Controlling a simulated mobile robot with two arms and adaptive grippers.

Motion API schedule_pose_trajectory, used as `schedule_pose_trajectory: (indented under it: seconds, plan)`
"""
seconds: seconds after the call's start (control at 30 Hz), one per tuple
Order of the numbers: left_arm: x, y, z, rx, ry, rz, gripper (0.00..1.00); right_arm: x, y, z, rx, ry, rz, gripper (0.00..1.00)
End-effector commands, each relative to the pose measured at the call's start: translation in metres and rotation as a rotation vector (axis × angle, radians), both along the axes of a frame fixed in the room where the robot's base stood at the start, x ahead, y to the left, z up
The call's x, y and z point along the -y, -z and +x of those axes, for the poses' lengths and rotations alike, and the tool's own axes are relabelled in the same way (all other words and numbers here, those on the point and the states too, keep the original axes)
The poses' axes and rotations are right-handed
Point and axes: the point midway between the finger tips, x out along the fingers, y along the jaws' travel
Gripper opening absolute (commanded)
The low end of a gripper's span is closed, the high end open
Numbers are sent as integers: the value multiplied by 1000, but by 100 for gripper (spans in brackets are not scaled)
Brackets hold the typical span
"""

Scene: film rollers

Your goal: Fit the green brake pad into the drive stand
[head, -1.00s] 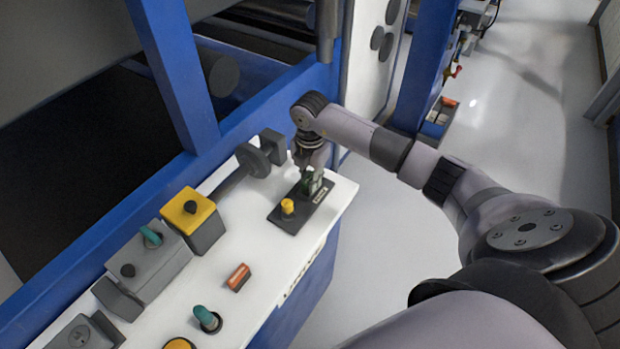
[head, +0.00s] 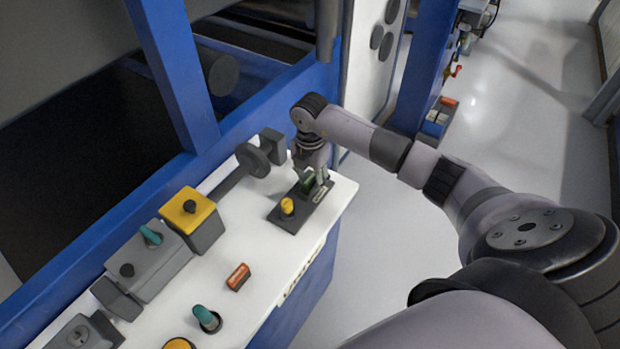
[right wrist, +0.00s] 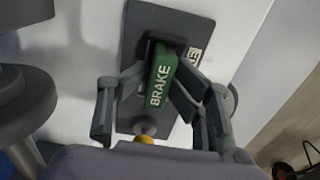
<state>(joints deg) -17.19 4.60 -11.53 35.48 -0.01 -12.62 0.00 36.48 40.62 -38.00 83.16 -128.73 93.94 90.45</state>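The green brake pad (right wrist: 160,78), lettered BRAKE, is at a dark slot block on the drive stand (right wrist: 178,20) in the right wrist view. In the head view the pad (head: 308,183) shows small at the far end of the dark stand plate (head: 302,213). My right gripper (right wrist: 160,125) is open, its fingers spread on both sides of the pad with gaps. The gripper (head: 310,178) also shows over the stand in the head view. How deep the pad sits is hard to tell. My left gripper is out of view.
A yellow knob (head: 287,206) stands on the near end of the stand plate. An orange block (head: 238,277) and a teal-topped knob (head: 207,319) are on the white table (head: 265,245). A grey roller piece (head: 255,160) and a yellow-topped box (head: 190,210) are to the left.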

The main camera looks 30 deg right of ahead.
Motion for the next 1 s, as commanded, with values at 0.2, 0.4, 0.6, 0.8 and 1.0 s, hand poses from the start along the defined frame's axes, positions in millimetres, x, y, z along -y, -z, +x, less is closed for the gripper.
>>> schedule_pose_trajectory:
  seconds: [0.2,0.4,0.6,0.8,1.0]
  plan:
    - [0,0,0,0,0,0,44,-2,6,-5,-16,-4,0,40]
    - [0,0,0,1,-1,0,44,-1,5,-5,-15,-4,-1,40]
    - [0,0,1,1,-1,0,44,-1,4,-4,-14,-4,-1,48]
    - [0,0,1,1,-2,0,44,0,3,-3,-9,-3,-1,61]
    - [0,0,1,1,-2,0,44,0,1,-2,-6,-3,-1,67]
